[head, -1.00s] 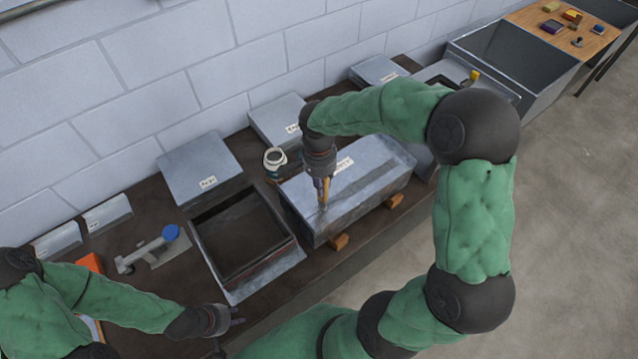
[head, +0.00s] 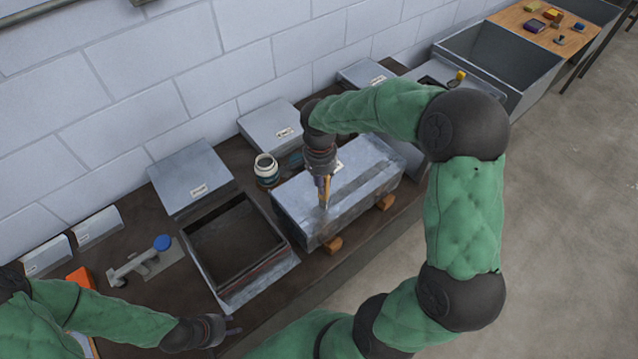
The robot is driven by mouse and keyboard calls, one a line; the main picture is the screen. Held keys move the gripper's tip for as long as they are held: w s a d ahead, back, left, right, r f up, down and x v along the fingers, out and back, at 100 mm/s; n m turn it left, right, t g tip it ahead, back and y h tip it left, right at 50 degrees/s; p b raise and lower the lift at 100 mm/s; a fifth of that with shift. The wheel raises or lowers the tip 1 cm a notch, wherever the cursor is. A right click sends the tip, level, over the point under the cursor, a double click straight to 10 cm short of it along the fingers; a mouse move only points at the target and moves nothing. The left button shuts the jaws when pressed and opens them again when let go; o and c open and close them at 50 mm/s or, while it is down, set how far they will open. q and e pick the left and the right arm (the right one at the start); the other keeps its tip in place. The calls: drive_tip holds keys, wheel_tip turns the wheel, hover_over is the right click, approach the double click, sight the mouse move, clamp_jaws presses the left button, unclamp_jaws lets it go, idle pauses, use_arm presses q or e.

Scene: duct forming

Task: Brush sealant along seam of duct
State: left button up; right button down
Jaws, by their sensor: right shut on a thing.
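The duct (head: 300,205) is a grey metal box lying on wooden blocks on the dark bench. A darker strip (head: 365,178) runs lengthwise along its top. My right gripper (head: 325,178) is shut on a brush (head: 325,192) with a wooden handle, pointing down. The brush tip is at the duct's top near its left end; whether it touches is hard to tell. An open sealant jar (head: 265,168), white-rimmed, stands behind the duct. My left gripper (head: 232,326) is low at the bench's front edge, empty, its fingers apart.
An open rectangular metal frame (head: 238,245) lies left of the duct. Closed grey boxes (head: 190,178) stand along the wall. A clamp-like tool with a blue knob (head: 162,243) is at the left. Wooden blocks (head: 332,245) show under the duct's front edge.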

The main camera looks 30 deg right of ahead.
use_arm(q)
drive_tip(key=shift+f, duration=0.2)
use_arm(e)
drive_tip(key=shift+d+f, duration=0.15)
drive_tip(key=shift+d, duration=0.55)
use_arm(q)
drive_tip(key=shift+s, duration=0.1)
use_arm(e)
drive_tip(key=shift+d, duration=0.1)
use_arm(q)
drive_tip(key=shift+d, duration=0.1)
use_arm(e)
drive_tip(key=d, duration=0.3)
drive_tip(key=shift+w, duration=0.1)
drive_tip(key=shift+w+r, duration=0.15)
drive_tip(key=shift+r, duration=0.05)
drive_tip(key=shift+a, duration=0.1)
